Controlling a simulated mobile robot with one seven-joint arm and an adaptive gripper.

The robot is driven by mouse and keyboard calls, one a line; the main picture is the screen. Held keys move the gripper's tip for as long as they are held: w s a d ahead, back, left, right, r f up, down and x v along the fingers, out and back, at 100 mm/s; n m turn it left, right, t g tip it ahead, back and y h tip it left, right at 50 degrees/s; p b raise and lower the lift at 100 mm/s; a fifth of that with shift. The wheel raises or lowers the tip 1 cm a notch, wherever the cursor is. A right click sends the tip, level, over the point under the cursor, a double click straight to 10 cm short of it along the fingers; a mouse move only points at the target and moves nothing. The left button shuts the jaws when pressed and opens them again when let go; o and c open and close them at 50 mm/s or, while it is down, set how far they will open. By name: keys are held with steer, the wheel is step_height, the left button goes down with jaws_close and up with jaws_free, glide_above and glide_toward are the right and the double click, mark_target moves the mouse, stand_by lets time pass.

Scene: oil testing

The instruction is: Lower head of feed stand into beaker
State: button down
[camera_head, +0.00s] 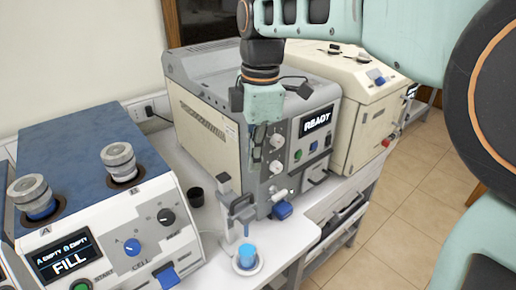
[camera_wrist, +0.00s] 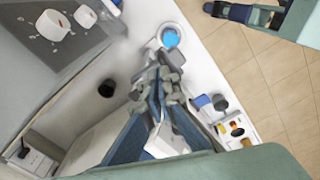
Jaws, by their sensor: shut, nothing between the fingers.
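The feed stand (camera_head: 226,195) is a small grey upright stand on the white bench, in front of the machine. The beaker (camera_head: 247,257) holds blue liquid and stands at its foot, by the bench's front edge. The stand's head (camera_head: 242,203) appears above the beaker; its exact height over the rim is hard to judge. My gripper (camera_head: 257,158) points down, shut and empty, above and behind the stand in the head view. In the wrist view, my gripper's fingers (camera_wrist: 160,98) overlap the stand's grey parts, and the beaker (camera_wrist: 170,38) lies beyond them. I cannot tell whether they touch.
A blue-topped machine (camera_head: 80,160) with a FILL display stands left. A grey machine (camera_head: 215,120) with a lit display stands behind the stand, and a cream machine (camera_head: 345,90) stands right. A small black cup (camera_head: 196,197) sits left of the stand. Tiled floor (camera_head: 425,190) is open at right.

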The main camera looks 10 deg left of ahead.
mark_target(243, 197)
steer(key=shift+s+a+r+g, duration=0.2)
steer(key=shift+s+a+g, duration=0.2)
steer(key=shift+s+a, duration=0.3)
steer(key=shift+f, duration=0.1)
steer(key=f+b, duration=0.6)
steer(key=shift+s+a+f, duration=0.15)
steer(key=shift+a+f, duration=0.15)
steer(key=shift+f, duration=0.1)
